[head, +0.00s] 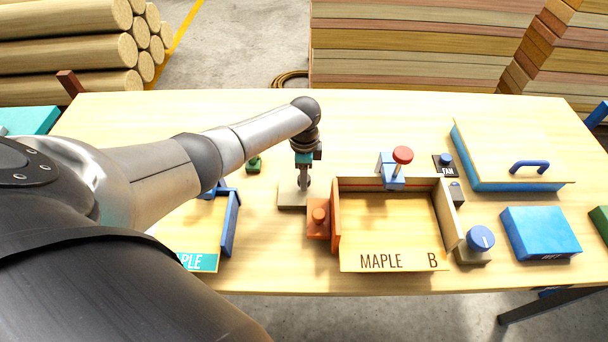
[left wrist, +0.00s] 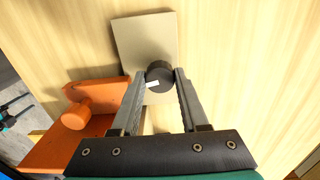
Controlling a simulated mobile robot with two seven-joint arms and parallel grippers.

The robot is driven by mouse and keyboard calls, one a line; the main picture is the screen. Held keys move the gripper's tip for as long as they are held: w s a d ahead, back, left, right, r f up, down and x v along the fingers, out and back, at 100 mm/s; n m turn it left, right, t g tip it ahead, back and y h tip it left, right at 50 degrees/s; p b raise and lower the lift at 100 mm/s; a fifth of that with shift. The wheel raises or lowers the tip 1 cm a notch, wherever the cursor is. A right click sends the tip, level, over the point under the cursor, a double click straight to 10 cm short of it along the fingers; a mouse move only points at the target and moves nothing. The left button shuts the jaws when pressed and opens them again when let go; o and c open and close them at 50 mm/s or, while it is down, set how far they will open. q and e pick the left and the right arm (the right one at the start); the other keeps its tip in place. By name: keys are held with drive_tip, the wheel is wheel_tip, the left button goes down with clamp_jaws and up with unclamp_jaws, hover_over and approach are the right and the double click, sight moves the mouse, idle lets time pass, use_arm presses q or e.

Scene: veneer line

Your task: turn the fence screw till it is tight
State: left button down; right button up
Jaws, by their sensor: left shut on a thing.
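The fence screw, a dark round knob with a small white mark (left wrist: 158,77), stands on a beige-grey plate (left wrist: 140,40). The plate also shows in the head view (head: 288,197), left of the orange piece. My left gripper (head: 304,184) comes down onto the knob from above. In the left wrist view, its two fingers (left wrist: 160,82) are on either side of the knob and shut on it. The orange piece with a round orange knob (head: 319,215) stands at the left wall of the tray marked MAPLE B (head: 390,261). My right gripper is not in view.
A red-topped knob on a blue mount (head: 402,157) stands behind the tray. To the right are a blue dial (head: 481,238), a blue box (head: 540,232) and a blue-handled lid (head: 510,160). A green knob (head: 253,164) stands behind the left tray (head: 230,225).

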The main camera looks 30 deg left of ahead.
use_arm(q)
drive_tip(key=shift+m, duration=1)
drive_tip(key=shift+c, duration=2.1)
unclamp_jaws()
drive_tip(key=shift+r, duration=0.1)
wheel_tip(320, 180, up, 15)
drive_tip(key=p, duration=0.1)
drive_tip(key=shift+p, duration=0.35)
